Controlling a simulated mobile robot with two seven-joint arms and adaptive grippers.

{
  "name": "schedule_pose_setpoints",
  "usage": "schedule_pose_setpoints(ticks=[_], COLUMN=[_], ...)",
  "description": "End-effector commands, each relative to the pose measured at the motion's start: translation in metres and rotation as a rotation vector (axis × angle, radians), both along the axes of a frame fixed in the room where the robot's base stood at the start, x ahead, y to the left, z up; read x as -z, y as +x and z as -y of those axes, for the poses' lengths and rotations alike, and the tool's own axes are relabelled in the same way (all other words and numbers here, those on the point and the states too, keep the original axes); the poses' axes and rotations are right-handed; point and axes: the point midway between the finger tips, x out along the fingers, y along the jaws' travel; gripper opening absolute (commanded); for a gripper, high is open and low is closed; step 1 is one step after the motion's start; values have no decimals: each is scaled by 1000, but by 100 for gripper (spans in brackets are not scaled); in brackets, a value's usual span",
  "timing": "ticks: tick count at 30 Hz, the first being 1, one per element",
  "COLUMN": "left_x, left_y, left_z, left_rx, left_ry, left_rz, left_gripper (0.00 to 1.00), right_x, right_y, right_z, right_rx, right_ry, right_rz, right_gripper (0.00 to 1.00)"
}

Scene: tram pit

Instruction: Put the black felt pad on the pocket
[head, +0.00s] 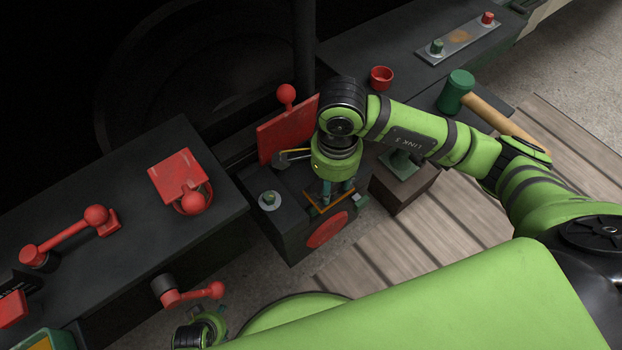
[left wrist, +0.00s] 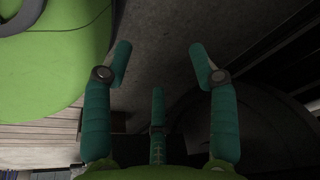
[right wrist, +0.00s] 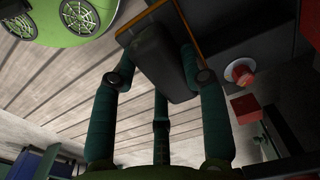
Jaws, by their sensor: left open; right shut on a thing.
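The black felt pad (right wrist: 160,62) is between the fingers of my right gripper (right wrist: 158,70) in the right wrist view. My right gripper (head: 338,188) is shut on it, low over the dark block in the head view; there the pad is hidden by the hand. An orange-edged outline, which looks like the pocket (head: 313,209), shows under the fingers; its orange edge (right wrist: 188,22) shows just beyond the pad. I cannot tell whether the pad touches it. My left gripper (head: 200,332) is at the bottom left, open and empty in the left wrist view (left wrist: 158,75).
Near the right hand stand a grey knob (head: 269,200), a red plate (head: 285,132) and a brown block (head: 402,188). A green-headed mallet (head: 457,88) and a red cup (head: 381,77) lie beyond. Red levers (head: 70,235) are on the left console.

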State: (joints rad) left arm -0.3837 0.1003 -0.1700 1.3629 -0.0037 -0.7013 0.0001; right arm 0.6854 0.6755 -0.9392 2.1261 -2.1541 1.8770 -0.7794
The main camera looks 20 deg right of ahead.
Motion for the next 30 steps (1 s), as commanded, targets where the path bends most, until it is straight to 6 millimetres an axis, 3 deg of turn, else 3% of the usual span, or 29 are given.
schedule_pose_setpoints(ticks=[4, 10, 14, 22, 30], left_x=[-1, -4, -4, -5, -8], left_y=[-1, -3, -3, -5, -8], left_z=[1, 1, 1, 1, 2], left_rx=[-3, -5, -5, -7, -9], left_ry=[1, 1, 2, 4, 3], left_rz=[-12, -25, -30, -48, -53], left_gripper=[59, 59, 59, 59, 59], right_x=[20, 35, 39, 75, 76], right_y=[31, 54, 57, 56, 57], right_z=[-12, -19, -20, -20, -19], right_rx=[1, -1, -2, -1, -3], right_ry=[1, 0, 0, 0, -1], right_rz=[0, 0, 0, -2, 1], right_gripper=[11, 11, 11, 11, 11])
